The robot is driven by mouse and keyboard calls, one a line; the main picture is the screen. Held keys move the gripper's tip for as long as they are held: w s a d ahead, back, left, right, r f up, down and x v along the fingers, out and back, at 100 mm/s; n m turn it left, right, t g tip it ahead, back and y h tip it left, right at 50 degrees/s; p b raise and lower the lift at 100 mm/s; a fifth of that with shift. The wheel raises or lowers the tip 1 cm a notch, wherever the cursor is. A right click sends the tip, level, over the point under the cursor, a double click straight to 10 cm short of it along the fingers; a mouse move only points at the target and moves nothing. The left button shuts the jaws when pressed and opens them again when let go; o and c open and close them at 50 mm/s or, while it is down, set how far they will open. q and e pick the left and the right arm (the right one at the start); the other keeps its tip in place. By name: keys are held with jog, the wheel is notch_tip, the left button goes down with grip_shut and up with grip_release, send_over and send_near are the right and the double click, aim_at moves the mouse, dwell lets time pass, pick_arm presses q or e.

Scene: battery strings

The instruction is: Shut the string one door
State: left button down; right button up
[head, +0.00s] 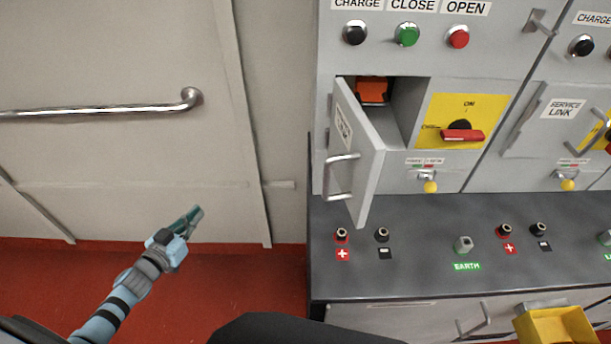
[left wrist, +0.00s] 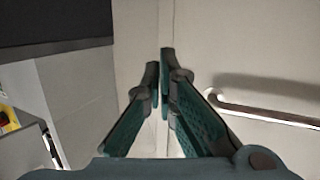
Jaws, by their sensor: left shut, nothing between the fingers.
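In the head view the string one door (head: 362,150) stands open, swung out toward me from its compartment (head: 408,108). It is a small grey panel with a metal bar handle (head: 341,176) and a label. An orange-red block (head: 372,90) shows inside the compartment. My left gripper (head: 196,214) is shut and empty, in front of the pale wall, to the left of the door and lower, apart from it. The left wrist view also shows its fingers (left wrist: 160,90) together. My right gripper is not in view.
A yellow switch plate with a red handle (head: 462,136) is right of the compartment. The dark counter ledge (head: 400,262) below carries terminals. A wall handrail (head: 100,112) is at the left. A yellow bin (head: 555,326) is at the lower right. Space between my left gripper and the door is clear.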

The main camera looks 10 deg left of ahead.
pick_arm(q)
jog(key=d+r+m+g+h, duration=0.1)
jog(key=d+r+m+h, duration=0.4)
jog(key=r, duration=0.6)
jog(key=d+r+m+g+h, duration=0.2)
jog(key=d+r+m+h, duration=0.4)
jog(key=r, duration=0.5)
jog(key=m+g+h+p, duration=0.2)
jog(key=m+g+h, duration=0.15)
jog(key=g, duration=0.45)
send_near(324, 179)
jog(key=w+f+x, duration=0.1)
jog(key=x, duration=0.6)
jog(key=shift+s+a+f+n+h, duration=0.1)
jog(key=shift+a+f+n+h, duration=0.1)
jog(key=shift+n+h, duration=0.2)
